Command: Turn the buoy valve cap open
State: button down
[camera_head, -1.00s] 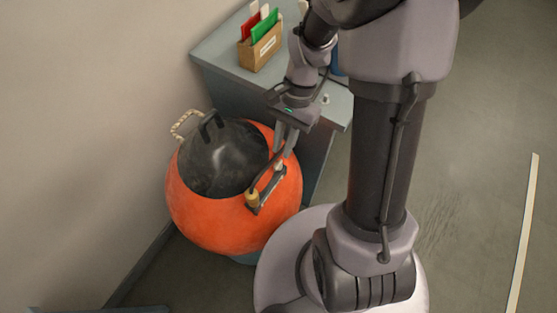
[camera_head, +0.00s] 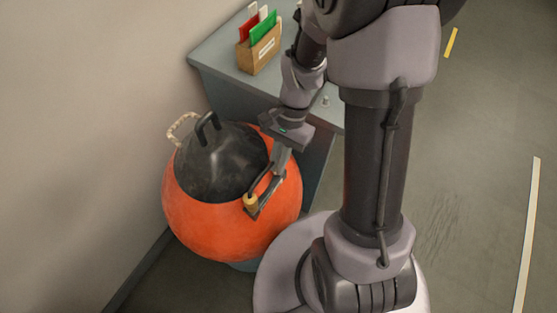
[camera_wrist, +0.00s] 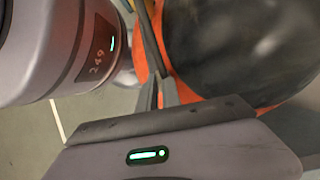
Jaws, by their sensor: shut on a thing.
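The buoy (camera_head: 205,228) is a large orange ball with a black top (camera_head: 225,172), at the lower left in the head view; it also shows in the wrist view (camera_wrist: 245,45).
A grey cabinet (camera_head: 225,65) stands behind the buoy, bearing a cardboard box (camera_head: 260,52) with coloured cards. A rope handle (camera_head: 182,130) and a black handle (camera_head: 207,128) rise from the buoy. The wall is close on the left; floor is clear at right.

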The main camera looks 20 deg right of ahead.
jog(key=shift+r+n+p, duration=0.1)
jog(key=shift+n+p, duration=0.2)
jog(key=n+p, duration=0.1)
jog(key=n, duration=0.1)
jog(key=n+g+h+p, duration=0.1)
jog(key=n+p, duration=0.1)
jog(key=shift+w+a+r, duration=0.1)
jog(key=shift+w, duration=0.05)
jog(key=n+h+p, duration=0.1)
jog(key=n, duration=0.1)
jog(key=n+h+p, duration=0.1)
jog(key=n+p, duration=0.1)
jog(key=n, duration=0.1)
jog(key=shift+a+g, duration=0.15)
jog(key=shift+g, duration=0.25)
jog(key=n+h+p, duration=0.2)
jog(key=n, duration=0.2)
jog(key=shift+a+n, duration=0.1)
jog(key=shift+n, duration=0.3)
jog(key=shift+n+t+h+p, duration=0.3)
jog(key=shift+n+h+p, duration=0.3)
jog(key=shift+n, duration=1)
jog(key=shift+f, duration=0.2)
jog(key=c, duration=1.8)
grip_release()
jog(key=shift+a, duration=0.1)
